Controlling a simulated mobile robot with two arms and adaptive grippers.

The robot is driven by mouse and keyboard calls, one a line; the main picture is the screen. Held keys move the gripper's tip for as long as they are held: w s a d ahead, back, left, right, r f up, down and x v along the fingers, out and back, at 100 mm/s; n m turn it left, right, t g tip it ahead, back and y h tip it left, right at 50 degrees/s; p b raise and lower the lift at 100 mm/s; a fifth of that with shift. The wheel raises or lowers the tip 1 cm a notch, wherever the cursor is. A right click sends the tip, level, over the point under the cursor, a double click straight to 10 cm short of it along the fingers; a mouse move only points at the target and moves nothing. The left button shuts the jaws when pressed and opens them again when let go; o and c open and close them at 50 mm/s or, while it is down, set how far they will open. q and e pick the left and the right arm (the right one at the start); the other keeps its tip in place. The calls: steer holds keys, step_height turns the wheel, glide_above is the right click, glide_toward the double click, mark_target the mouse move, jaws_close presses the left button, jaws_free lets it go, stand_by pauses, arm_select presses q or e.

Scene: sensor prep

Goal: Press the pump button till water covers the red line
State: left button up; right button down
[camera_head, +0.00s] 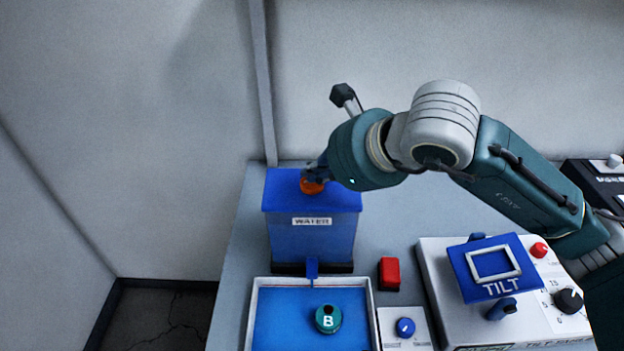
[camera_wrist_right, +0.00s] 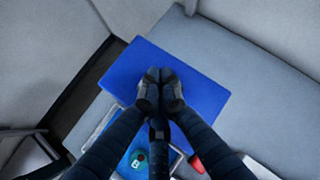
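A blue tank (camera_head: 312,235) labelled WATER stands at the back of the table, with an orange-red button (camera_head: 312,187) on its lid. My right gripper (camera_head: 316,172) is at the button from above, its fingertips partly covering it; whether the button is pressed down I cannot tell. In the right wrist view my right gripper (camera_wrist_right: 160,78) has its fingers together over the blue lid (camera_wrist_right: 196,88), hiding the button. A blue spout (camera_head: 312,268) sits over a pale-rimmed tray (camera_head: 257,310) with a blue interior. A teal piece marked B (camera_head: 328,319) is in the tray. No red line is discernible.
A red block (camera_head: 389,273) lies right of the tank. A blue knob (camera_head: 405,327) on a white plate is beside the tray. A white TILT station (camera_head: 435,262) with a red button (camera_head: 539,250) and black dial (camera_head: 568,300) stands at right.

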mark_target(315, 184)
steer(key=shift+f, duration=0.3)
stand_by(0.4)
steer(key=shift+r, duration=1.15)
steer(key=shift+r+p, duration=1.25)
steer(key=shift+r, duration=1.3)
